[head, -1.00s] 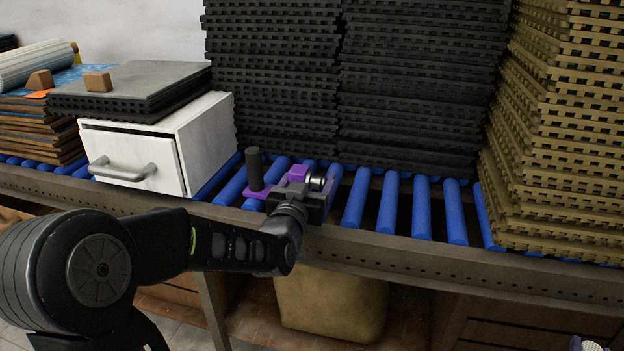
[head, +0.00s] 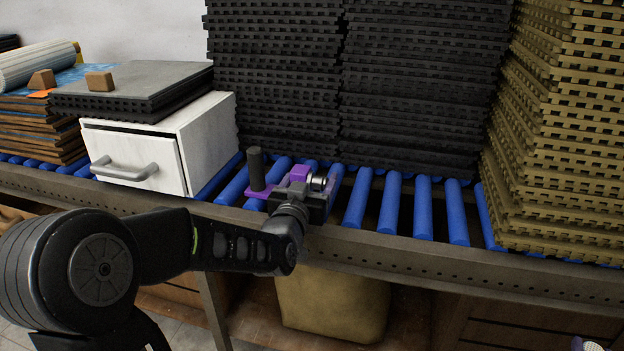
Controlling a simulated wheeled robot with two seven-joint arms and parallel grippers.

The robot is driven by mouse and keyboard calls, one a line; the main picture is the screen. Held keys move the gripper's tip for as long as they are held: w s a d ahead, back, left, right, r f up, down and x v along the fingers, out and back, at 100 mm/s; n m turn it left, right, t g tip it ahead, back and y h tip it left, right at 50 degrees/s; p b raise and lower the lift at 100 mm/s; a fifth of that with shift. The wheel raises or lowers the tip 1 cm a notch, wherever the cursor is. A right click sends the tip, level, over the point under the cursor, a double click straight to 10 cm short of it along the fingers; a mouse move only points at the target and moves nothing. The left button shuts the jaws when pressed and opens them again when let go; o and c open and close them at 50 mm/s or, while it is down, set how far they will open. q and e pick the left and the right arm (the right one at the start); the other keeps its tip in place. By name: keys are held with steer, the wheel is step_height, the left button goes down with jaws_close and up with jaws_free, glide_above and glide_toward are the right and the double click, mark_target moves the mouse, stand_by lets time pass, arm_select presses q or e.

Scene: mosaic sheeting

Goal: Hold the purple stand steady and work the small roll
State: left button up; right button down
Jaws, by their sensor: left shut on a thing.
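The purple stand (head: 258,191) sits on the blue rollers, left of centre, with a dark upright post (head: 256,168) on its left part. A small round silver and dark piece (head: 318,183), perhaps the small roll, shows at its right end; I cannot tell for sure. My left gripper (head: 305,192) is shut on the purple stand from the front, and its fingers and wrist hide part of it.
A white drawer box (head: 132,172) with dark mats on top stands to the left. Tall stacks of black mats (head: 420,90) stand behind, and tan mats (head: 560,150) at the right. Bare blue rollers (head: 423,208) lie right of the stand. A metal rail (head: 420,255) runs along the front.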

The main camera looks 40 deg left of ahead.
arm_select(q)
steer(key=o, duration=1.7)
steer(key=shift+s, duration=0.1)
steer(key=v, duration=0.7)
steer(key=shift+s+d, duration=0.1)
steer(key=shift+s, duration=0.05)
